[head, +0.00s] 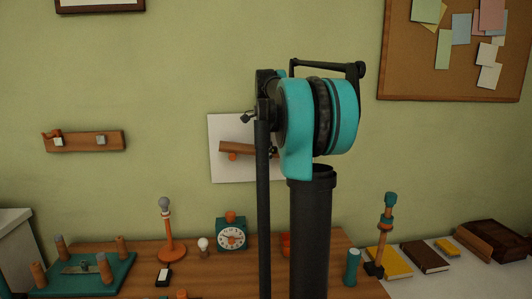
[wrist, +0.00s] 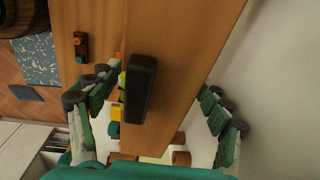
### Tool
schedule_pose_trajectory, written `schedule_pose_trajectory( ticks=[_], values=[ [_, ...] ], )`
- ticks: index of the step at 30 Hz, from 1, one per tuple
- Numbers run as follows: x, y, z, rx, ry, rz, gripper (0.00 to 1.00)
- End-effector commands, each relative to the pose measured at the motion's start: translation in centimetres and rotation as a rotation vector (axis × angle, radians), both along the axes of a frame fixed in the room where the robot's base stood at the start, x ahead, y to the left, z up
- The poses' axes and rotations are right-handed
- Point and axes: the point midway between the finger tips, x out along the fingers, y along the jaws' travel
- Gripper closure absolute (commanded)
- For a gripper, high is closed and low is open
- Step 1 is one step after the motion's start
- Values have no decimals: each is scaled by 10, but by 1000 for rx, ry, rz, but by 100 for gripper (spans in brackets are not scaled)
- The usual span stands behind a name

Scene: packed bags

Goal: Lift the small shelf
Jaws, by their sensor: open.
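In the head view a small wooden shelf (head: 232,148) sits slightly tilted against a white panel (head: 228,170) on the wall. I cannot tell whether this wood is the shelf or the table. No contact with the fingers is clear.
In the head view the table (head: 140,257) holds a teal peg board (head: 85,275), an orange lamp (head: 168,235), a clock (head: 231,235) and a teal-topped stand (head: 387,225). Books (head: 425,256) lie at right. A hook rack (head: 84,141) hangs on the left wall.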

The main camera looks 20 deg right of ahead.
Motion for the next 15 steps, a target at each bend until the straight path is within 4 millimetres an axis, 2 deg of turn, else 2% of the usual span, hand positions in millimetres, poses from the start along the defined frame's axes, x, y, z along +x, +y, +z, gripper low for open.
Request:
schedule_pose_trajectory(
  ticks=[5, 6, 15],
  values=[
    [0, 0, 0, 0, 0, 0, 22],
    [0, 0, 0, 0, 0, 0, 25],
    [0, 0, 0, 0, 0, 0, 62]
  ],
)
